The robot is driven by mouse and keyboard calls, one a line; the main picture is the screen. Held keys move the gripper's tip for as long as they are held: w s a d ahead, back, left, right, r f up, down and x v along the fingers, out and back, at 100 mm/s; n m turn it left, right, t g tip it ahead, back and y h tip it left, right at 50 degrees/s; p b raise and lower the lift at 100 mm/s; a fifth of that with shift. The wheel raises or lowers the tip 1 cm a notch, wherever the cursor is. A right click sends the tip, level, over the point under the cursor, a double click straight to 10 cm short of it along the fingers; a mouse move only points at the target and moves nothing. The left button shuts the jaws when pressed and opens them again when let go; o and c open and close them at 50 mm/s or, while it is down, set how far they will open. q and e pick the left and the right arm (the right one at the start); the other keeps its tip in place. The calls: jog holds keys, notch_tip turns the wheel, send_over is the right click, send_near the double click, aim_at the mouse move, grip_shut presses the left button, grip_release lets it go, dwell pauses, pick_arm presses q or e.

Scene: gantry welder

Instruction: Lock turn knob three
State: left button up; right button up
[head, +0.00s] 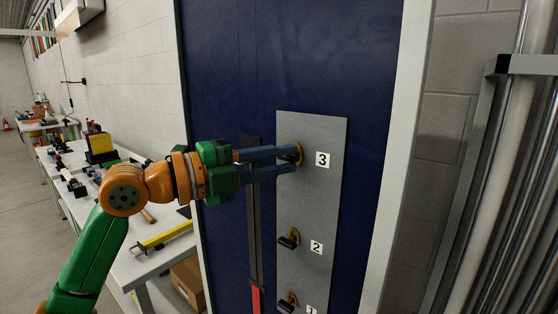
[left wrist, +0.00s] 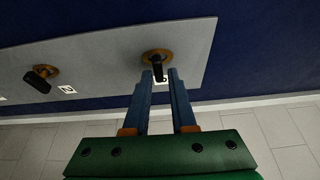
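Turn knob three (head: 299,149) is a dark handle on an orange round base, at the top of a grey plate (head: 311,202) on the blue door, beside the label 3 (head: 322,160). My left gripper (head: 291,159) reaches it from the left, its two blue fingers one above the other. In the left wrist view the fingers (left wrist: 160,73) are apart, with the dark handle of knob three (left wrist: 157,57) between their tips. A gap shows on the right finger's side; contact with the left finger I cannot tell. My right gripper is out of view.
Below on the same plate are knob two (head: 289,239) and knob one (head: 287,302). A dark vertical strip (head: 254,200) with a red lower end runs left of the plate. A cluttered workbench (head: 150,262) stands left; metal pipes (head: 500,170) stand right.

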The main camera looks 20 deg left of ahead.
pick_arm(q)
jog(key=shift+o, duration=0.9)
jog(key=shift+w, duration=0.1)
jog(key=b+v, duration=0.3)
jog(key=v, duration=0.4)
